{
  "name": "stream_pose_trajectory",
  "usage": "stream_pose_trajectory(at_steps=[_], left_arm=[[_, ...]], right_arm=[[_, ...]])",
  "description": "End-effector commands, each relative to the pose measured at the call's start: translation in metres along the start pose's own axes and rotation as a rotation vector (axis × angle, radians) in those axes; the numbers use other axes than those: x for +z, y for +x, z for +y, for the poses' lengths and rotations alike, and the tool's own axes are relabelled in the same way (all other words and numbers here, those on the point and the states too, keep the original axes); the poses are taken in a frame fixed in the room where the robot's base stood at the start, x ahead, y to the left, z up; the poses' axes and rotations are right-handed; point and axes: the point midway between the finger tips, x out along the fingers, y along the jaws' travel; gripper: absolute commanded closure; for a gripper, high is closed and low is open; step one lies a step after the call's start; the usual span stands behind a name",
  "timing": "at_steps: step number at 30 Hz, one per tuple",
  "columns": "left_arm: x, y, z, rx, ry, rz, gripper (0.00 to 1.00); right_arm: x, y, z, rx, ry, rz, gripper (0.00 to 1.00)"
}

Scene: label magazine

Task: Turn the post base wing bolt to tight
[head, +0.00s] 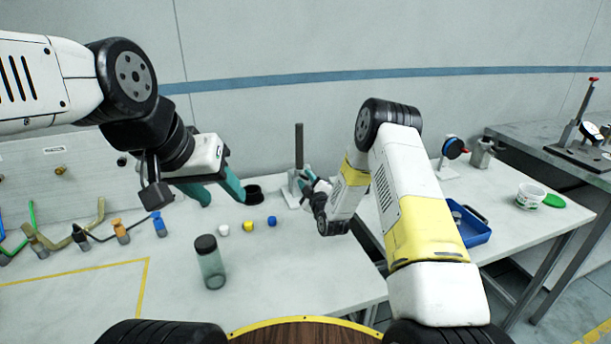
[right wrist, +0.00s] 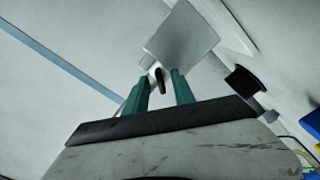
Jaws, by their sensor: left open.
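The post base (head: 291,198) is a pale block with a dark upright post (head: 299,145), standing near the back right of the white table. In the right wrist view the pale base (right wrist: 182,42) fills the top middle. A dark, narrow wing bolt (right wrist: 160,80) shows in front of it, between the fingers. My right gripper (head: 308,180) is at the base; its teal fingers (right wrist: 158,86) are apart, one on each side of the bolt, with gaps visible. The bolt is too small to make out in the head view. My left gripper (head: 215,190) is open and empty above the table.
A dark-lidded bottle (head: 210,262) and small white, yellow and blue caps (head: 247,226) are nearer. A blue tray (head: 472,228) is on the right table.

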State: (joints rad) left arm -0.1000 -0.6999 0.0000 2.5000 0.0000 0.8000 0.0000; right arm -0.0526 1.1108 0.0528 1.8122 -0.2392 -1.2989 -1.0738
Motion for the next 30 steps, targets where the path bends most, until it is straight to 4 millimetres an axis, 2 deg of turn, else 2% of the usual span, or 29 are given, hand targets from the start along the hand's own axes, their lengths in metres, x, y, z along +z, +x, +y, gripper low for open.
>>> stream_pose_trajectory(at_steps=[8, 12, 13, 23, 30], left_arm=[[0.0, 0.0, 0.0, 0.0, 0.0, 0.0, 0.52], [0.0, 0.0, 0.0, 0.0, 0.0, 0.0, 0.52], [0.0, 0.0, 0.0, 0.0, 0.0, 0.0, 0.52], [0.0, 0.0, 0.0, 0.0, 0.0, 0.0, 0.52], [0.0, 0.0, 0.0, 0.0, 0.0, 0.0, 0.52]], right_arm=[[-0.0001, 0.0019, -0.0002, 0.0, 0.001, 0.0, 0.69], [0.0, 0.0018, -0.0003, -0.001, 0.001, 0.0, 0.97], [0.0, 0.0017, -0.0003, -0.001, 0.001, 0.0, 1.0], [0.0001, 0.0016, -0.0003, -0.001, 0.014, 0.0, 1.0], [0.0003, 0.0018, -0.0005, -0.002, 0.107, 0.0, 1.0]])
